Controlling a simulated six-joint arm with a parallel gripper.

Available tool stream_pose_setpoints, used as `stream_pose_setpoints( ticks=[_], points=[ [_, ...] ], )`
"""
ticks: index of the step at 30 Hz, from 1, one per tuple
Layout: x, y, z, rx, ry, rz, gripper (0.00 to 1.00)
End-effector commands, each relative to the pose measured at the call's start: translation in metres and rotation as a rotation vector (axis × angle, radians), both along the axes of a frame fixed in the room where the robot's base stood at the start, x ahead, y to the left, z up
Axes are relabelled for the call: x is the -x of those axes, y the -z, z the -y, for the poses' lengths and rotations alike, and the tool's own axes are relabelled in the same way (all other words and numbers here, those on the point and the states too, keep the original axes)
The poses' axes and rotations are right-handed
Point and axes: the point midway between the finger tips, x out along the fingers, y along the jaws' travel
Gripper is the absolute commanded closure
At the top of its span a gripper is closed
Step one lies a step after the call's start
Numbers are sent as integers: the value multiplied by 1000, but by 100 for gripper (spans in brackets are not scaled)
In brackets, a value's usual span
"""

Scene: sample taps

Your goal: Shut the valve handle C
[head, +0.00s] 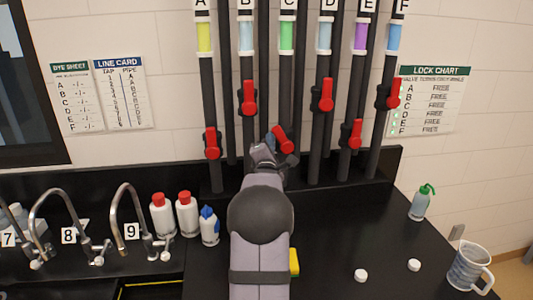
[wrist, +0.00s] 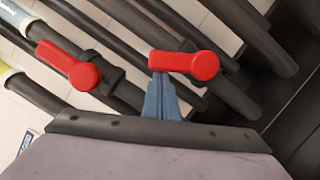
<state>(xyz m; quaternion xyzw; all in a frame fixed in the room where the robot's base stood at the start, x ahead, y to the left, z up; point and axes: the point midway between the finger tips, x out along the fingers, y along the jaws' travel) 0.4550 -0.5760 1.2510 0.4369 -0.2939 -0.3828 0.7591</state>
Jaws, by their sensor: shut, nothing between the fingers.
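The red valve handle C (head: 284,140) sits low on the dark pipe under the letter C and its green band. It is tilted, its upper end leaning left of the pipe. It also shows in the wrist view (wrist: 185,65), lying across its pipe at an angle. My gripper (head: 269,139) is shut and empty, just left of the handle's upper end. In the wrist view the blue fingertips (wrist: 161,78) are together at the handle's narrow left end; I cannot tell whether they touch it. My arm hides the lower part of pipe C.
Red handle B (head: 249,97) is close above left; it shows in the wrist view (wrist: 70,65). Handles A (head: 211,142), D (head: 324,95) and E (head: 352,133) are nearby. Bottles (head: 187,214) stand left of my arm. The lock chart (head: 430,100) lists the valves as free.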

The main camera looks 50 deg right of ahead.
Motion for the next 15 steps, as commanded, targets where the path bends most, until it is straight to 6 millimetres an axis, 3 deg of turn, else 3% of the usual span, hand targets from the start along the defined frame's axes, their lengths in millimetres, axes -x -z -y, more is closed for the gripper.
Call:
stream_pose_setpoints(
  ticks=[15],
  points=[
    [17, -22, 16, -284, 2, 287, 100]
  ],
)
